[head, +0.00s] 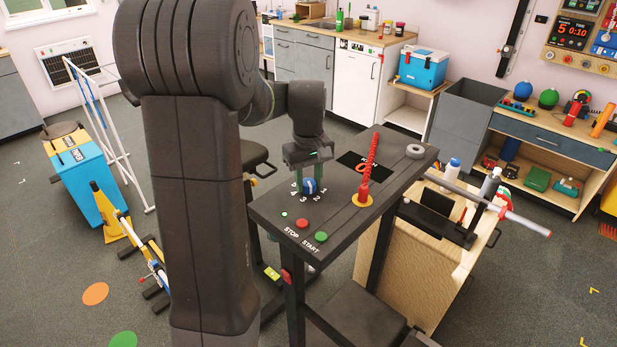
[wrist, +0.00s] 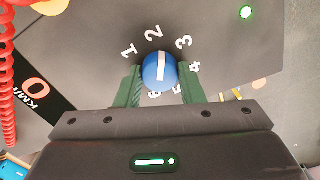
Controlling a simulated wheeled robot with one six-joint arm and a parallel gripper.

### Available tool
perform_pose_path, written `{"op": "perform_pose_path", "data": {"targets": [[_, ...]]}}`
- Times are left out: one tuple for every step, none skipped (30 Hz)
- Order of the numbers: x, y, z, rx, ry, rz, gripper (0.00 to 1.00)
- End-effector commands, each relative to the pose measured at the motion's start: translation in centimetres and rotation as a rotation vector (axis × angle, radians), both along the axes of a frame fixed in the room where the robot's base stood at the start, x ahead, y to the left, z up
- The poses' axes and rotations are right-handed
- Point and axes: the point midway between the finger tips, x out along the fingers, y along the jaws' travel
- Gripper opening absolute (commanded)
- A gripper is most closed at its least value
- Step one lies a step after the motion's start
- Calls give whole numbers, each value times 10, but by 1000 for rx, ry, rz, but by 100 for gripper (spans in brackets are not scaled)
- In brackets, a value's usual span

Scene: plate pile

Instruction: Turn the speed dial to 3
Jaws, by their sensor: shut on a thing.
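The speed dial is a round blue knob with a white line, on the dark console top. It shows in the head view (head: 309,187) and the wrist view (wrist: 154,73). White numbers 1 to 6 ring it. In the wrist view the white line points up, close to the 2, with the 3 further to the right. My gripper (head: 308,182) reaches down over the dial, and its green fingers (wrist: 159,86) are shut on the knob's two sides.
The console (head: 336,215) has a red stop button (head: 302,223) and a green start button (head: 321,236) in front of the dial. A red coiled cord (head: 370,165) stands right of it on a yellow base. A black display (head: 360,163) reads 0.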

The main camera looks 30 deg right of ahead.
Motion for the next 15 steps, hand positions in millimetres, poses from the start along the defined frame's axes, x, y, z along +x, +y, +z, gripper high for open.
{"op": "perform_pose_path", "data": {"targets": [[0,0,2,-2,-1,-42,12],[0,0,2,-2,-1,-71,12],[0,0,2,-2,-1,-108,12],[0,-1,2,-2,-1,-136,12],[0,-1,2,-2,-1,-164,12],[0,-1,1,-2,-1,-200,12],[0,-1,1,-2,-1,-228,12],[0,-1,1,-2,-1,-254,12],[0,-1,1,-2,-1,-288,12],[0,-1,1,-2,-1,-313,12],[0,-1,1,-2,-1,-336,12],[0,-1,1,-2,-2,-367,12],[0,-1,1,-2,-2,-389,12],[0,-1,1,-2,-2,-410,12],[0,-1,1,-2,-2,-437,12]]}}
